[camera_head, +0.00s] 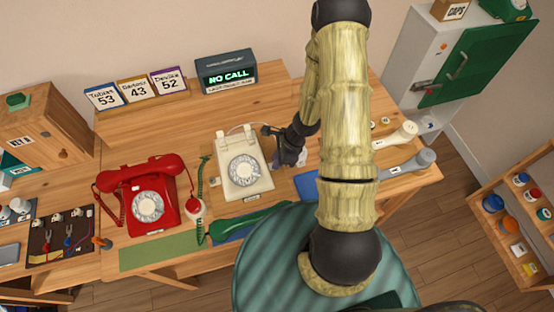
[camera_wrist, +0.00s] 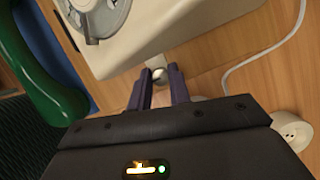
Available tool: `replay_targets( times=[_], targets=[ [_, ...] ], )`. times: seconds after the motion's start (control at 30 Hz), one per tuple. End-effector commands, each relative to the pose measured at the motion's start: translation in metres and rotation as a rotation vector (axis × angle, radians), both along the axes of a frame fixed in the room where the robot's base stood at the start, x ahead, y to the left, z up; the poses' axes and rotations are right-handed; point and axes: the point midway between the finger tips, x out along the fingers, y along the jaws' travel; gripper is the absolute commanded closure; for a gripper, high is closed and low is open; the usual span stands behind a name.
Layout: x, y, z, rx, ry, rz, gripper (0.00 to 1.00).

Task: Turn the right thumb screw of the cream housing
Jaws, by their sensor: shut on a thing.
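The cream housing (camera_head: 237,182) is a dial phone body in the middle of the desk, with a dial on its front and no handset on top. In the wrist view its cream side (camera_wrist: 165,28) fills the top. A small round metallic thumb screw (camera_wrist: 158,73) sticks out of that side. My gripper (camera_wrist: 160,82) has its two dark fingers on either side of the screw and is shut on it. In the head view my gripper (camera_head: 288,155) is at the right side of the housing, and the screw is hidden there.
A red phone (camera_head: 150,197) stands to the left. A green handset (camera_head: 248,220) lies in front of the housing and also shows in the wrist view (camera_wrist: 38,80). A white cord (camera_wrist: 268,48) runs to the right of my gripper.

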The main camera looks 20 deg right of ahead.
Motion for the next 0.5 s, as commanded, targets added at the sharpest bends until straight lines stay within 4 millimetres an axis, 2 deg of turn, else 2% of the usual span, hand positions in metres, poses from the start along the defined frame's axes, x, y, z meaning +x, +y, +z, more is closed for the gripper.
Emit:
replay_targets(
  times=[0.03, 0.13, 0.5],
  targets=[
    [0.0005, 0.0000, 0.0004, 0.000, -0.001, 0.000, 0.79],
    [0.0004, 0.0000, 0.0004, 0.000, -0.001, 0.001, 0.59],
    [0.0002, -0.0011, 0.0029, 0.001, -0.001, 0.000, 0.59]
  ],
)
